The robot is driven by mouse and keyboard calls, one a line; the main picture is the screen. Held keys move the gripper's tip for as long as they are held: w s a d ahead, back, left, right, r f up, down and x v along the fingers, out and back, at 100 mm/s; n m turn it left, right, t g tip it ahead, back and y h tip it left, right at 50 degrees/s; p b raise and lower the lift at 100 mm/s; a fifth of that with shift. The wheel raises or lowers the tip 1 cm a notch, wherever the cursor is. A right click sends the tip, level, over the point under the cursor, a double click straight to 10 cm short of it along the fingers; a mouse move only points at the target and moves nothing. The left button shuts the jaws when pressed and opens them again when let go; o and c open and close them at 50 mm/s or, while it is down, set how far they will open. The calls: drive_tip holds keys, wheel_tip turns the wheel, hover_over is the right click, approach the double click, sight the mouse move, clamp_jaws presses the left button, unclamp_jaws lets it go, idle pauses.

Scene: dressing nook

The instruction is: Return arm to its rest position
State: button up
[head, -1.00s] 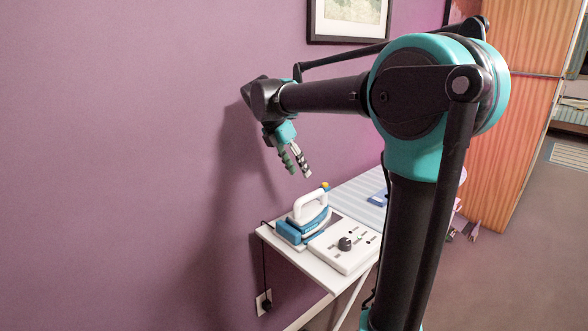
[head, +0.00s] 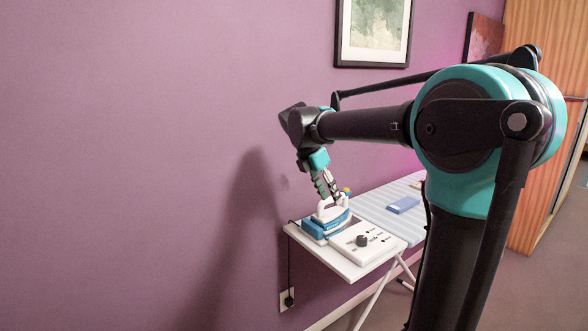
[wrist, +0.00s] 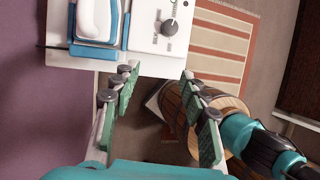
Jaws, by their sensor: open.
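My gripper (head: 330,188) is open and empty in the head view. In that view it overlaps the handle of the blue and white iron (head: 318,226). In the wrist view my gripper (wrist: 158,82) has its fingers spread wide with nothing between them. There the iron (wrist: 97,22) lies beyond the left finger, apart from it. My arm stretches across the head view from the right, with its forearm roughly level and the gripper hanging down.
The iron stands on a white shelf (head: 345,268) beside a control box with a dark knob (head: 362,240). An ironing board (head: 375,203) holds a blue item (head: 403,205). A purple wall is close behind. The wrist view shows a wooden barrel (wrist: 215,105) and a striped rug (wrist: 220,45).

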drive_tip(key=s+d+f+m+y, duration=0.1)
drive_tip(key=s+d+f+m, duration=0.1)
drive_tip(key=s+f+m, duration=0.1)
drive_tip(key=s+d+f+m+y, duration=0.1)
drive_tip(key=s+d+f+m, duration=0.1)
drive_tip(key=f+m, duration=0.3)
drive_tip(key=s+d+f+m+t+y, duration=0.1)
drive_tip(key=s+d+f+m, duration=0.1)
drive_tip(key=s+f+m, duration=0.2)
drive_tip(key=shift+x, duration=1.15)
drive_tip(key=s+d+f+m+t+y, duration=0.1)
drive_tip(key=s+d+f+m+t, duration=0.1)
drive_tip(key=s+f+m, duration=0.9)
drive_tip(key=shift+s+f+m+y, duration=0.25)
drive_tip(key=shift+s+m+y, duration=0.2)
drive_tip(key=shift+m, duration=0.45)
drive_tip(key=shift+d, duration=0.1)
drive_tip(key=shift+r, duration=0.35)
